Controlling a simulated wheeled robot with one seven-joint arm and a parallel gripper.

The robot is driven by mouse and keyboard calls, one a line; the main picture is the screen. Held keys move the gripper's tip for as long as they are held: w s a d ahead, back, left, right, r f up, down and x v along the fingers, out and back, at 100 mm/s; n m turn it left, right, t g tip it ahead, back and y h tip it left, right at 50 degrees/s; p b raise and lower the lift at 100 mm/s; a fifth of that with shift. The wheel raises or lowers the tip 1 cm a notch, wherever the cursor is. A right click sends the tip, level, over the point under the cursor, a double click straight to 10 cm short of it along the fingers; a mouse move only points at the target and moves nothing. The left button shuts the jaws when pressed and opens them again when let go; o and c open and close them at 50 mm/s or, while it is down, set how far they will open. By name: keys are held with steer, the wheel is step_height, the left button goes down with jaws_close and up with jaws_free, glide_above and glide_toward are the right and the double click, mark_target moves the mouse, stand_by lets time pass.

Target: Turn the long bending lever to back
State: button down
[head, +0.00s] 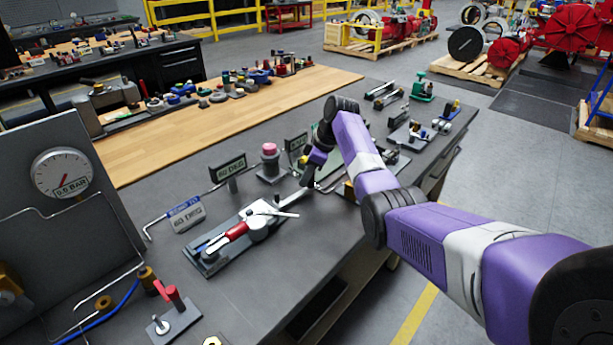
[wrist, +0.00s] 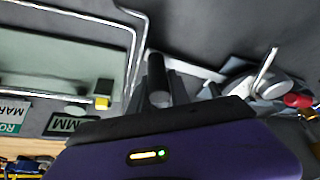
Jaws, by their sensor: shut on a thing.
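The tube bender (head: 258,226) lies on the dark bench top, on a grey base plate. Its short red handle (head: 237,231) points to the lower left. The long bending lever (head: 289,201) runs from the bender's pivot to the upper right, to my gripper (head: 308,182). In the wrist view the lever (wrist: 196,67) is a grey bar with a dark cylindrical grip (wrist: 157,75) at its end. My gripper is shut on the lever near that grip; the exact contact is partly hidden. The bender's white head and red handle (wrist: 298,101) show at the right of the wrist view.
A bent tube with a 60 DEG tag (head: 188,217) lies to the left. A gauge panel (head: 62,175) stands further left. Small fittings (head: 416,132) sit beyond my arm. Bench space before the bender is clear.

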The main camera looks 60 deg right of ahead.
steer(key=shift+w+a, duration=0.1)
steer(key=shift+w, duration=0.15)
steer(key=c, duration=1.2)
jaws_free()
steer(key=shift+s+r, duration=0.1)
steer(key=shift+r, duration=0.05)
steer(key=b+v, duration=0.1)
steer(key=v, duration=0.6)
steer(key=shift+s+r, duration=0.15)
steer(key=shift+r, duration=0.1)
